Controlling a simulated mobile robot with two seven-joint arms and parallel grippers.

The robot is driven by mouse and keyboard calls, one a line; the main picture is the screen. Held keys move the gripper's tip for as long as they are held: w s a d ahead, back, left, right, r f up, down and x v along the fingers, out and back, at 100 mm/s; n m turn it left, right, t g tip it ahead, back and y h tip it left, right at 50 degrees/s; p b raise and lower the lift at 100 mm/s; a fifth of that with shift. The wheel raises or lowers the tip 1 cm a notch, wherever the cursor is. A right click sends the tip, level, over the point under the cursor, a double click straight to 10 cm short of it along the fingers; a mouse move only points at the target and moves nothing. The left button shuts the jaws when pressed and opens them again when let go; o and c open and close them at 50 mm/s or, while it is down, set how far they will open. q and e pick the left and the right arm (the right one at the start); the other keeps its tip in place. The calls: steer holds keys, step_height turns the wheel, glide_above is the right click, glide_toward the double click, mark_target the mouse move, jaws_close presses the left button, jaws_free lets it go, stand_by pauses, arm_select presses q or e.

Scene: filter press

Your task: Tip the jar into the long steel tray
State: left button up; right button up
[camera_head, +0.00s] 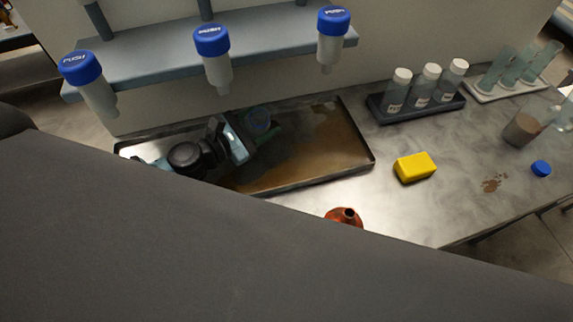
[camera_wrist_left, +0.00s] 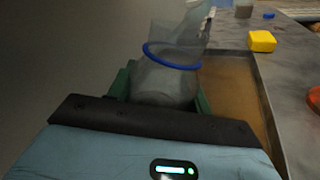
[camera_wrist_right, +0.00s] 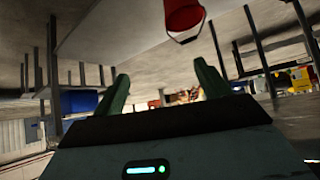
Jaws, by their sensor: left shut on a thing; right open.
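The long steel tray (camera_head: 372,157) lies on the bench below the wall shelf, with a thin brown layer over much of its floor. My left gripper (camera_head: 262,132) is over the tray, its green fingers shut on a clear jar (camera_head: 257,117) with a blue ring. The jar also shows in the left wrist view (camera_wrist_left: 165,84), between the fingers, with the brown tray floor beyond. I cannot tell how far it is tilted or what is in it. My right gripper (camera_wrist_right: 164,88) is open and empty, away from the bench, seen only in the right wrist view.
Bottles with blue PUSH caps (camera_head: 211,41) hang from the shelf just above the tray. Right of it are a yellow block (camera_head: 414,167), a dark rack (camera_head: 450,106) of white-capped bottles, a brown-filled beaker (camera_head: 521,129) and a blue cap (camera_head: 541,168). An orange-red funnel-like thing (camera_head: 345,217) is in front.

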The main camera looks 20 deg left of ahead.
arm_select(q)
steer(key=n, duration=0.1)
steer(key=a+n, duration=0.1)
steer(key=n, duration=0.2)
steer(key=shift+w+a+f+b, duration=0.15)
steer(key=shift+w+f+b, duration=0.15)
steer(key=shift+w, duration=0.1)
steer(key=shift+n, duration=0.3)
stand_by(0.5)
